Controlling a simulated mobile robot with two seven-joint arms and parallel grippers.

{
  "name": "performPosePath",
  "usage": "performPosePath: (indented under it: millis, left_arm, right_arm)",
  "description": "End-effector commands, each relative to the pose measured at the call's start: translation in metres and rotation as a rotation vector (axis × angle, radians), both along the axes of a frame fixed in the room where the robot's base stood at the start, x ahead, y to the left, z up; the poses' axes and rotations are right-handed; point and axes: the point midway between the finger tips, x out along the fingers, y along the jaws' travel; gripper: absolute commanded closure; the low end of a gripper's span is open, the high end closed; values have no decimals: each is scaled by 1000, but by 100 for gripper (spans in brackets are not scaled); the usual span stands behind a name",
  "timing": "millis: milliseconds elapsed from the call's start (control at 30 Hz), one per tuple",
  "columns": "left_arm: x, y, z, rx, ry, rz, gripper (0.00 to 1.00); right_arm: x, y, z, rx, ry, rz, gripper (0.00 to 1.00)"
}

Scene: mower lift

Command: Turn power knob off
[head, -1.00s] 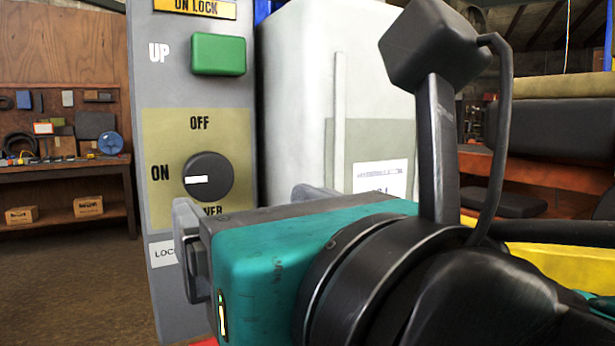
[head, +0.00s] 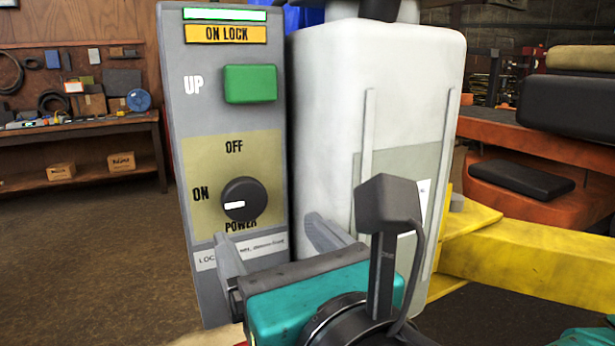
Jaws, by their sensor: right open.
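The power knob (head: 244,199) is a round black dial on a beige plate of the grey control panel (head: 183,120). Its white mark points left, toward the printed word ON; OFF is printed above it and POWER below. My right gripper (head: 272,240) is in front of the panel, just below and to the right of the knob. Its two grey fingers are spread apart with nothing between them. The fingers look apart from the knob, though the exact depth gap is hard to tell. My left gripper is not in view.
A green UP button (head: 250,84) and a yellow ON LOCK label (head: 225,34) are above the knob. A white cabinet (head: 400,70) stands right beside the panel. A yellow beam (head: 530,245) is at right. A wooden workbench (head: 80,130) stands at the back left, with open floor before it.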

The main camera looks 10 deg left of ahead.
Motion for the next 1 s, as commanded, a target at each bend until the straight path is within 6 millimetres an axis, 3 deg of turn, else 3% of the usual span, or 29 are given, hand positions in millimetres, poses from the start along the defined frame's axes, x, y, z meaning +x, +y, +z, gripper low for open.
performPosePath:
  millis: [200, 400, 600, 900, 1000]
  left_arm:
    - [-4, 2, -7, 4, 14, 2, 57]
    - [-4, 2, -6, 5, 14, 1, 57]
    - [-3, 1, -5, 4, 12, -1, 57]
    - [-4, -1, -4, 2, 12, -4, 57]
    - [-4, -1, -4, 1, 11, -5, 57]
  right_arm:
    - [38, 25, -2, -1, 2, -3, 19]
    - [62, 42, -2, -1, 1, -2, 19]
    - [73, 49, -2, -1, 0, -2, 19]
    - [75, 50, -2, -1, 1, -1, 19]
    - [75, 50, -2, -1, 1, -1, 29]
